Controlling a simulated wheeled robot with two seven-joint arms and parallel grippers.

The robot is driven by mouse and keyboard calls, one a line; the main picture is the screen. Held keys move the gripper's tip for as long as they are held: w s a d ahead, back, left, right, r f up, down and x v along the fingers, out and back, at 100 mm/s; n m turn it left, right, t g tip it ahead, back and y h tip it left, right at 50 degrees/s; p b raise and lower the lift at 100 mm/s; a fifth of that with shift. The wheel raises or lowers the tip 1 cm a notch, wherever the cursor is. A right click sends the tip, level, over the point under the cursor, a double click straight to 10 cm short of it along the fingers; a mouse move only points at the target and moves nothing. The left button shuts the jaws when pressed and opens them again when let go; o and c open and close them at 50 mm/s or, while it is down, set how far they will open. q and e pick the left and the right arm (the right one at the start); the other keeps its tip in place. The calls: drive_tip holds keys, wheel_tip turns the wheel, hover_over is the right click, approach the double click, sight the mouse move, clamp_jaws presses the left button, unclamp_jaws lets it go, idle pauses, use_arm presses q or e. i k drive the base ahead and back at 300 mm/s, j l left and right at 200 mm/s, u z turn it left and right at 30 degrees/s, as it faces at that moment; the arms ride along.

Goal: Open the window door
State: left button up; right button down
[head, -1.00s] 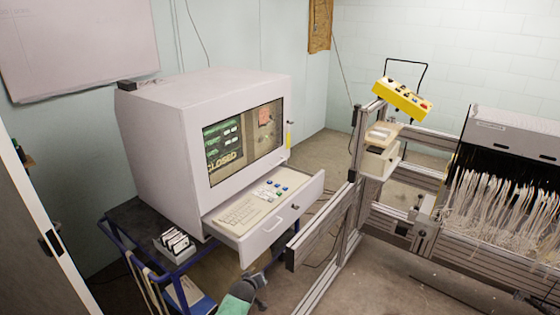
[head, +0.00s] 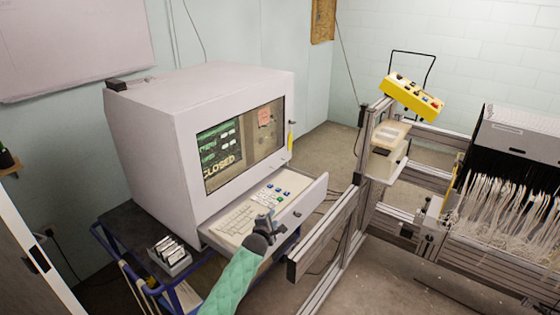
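The window door is a white framed panel with a dark glass window (head: 243,143) on the front of a big white box-shaped cabinet (head: 150,125). It looks closed. A screen reading "CLOSED" shows behind the glass. Below it, a white drawer (head: 312,196) with a keyboard (head: 243,218) and coloured buttons is pulled out. My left gripper (head: 268,220) is dark, on a green-covered arm, and appears in front of the drawer, below and apart from the window. Its fingers are too small to tell open from shut. My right gripper is not in view.
The cabinet stands on a blue-framed cart (head: 112,240) with a small box of disks (head: 170,256). At right, a metal frame (head: 330,235) with a yellow button box (head: 412,95) and a thread-filled machine (head: 510,200) stands close to the drawer.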

sight(187, 124)
drive_tip(key=i, duration=1.1)
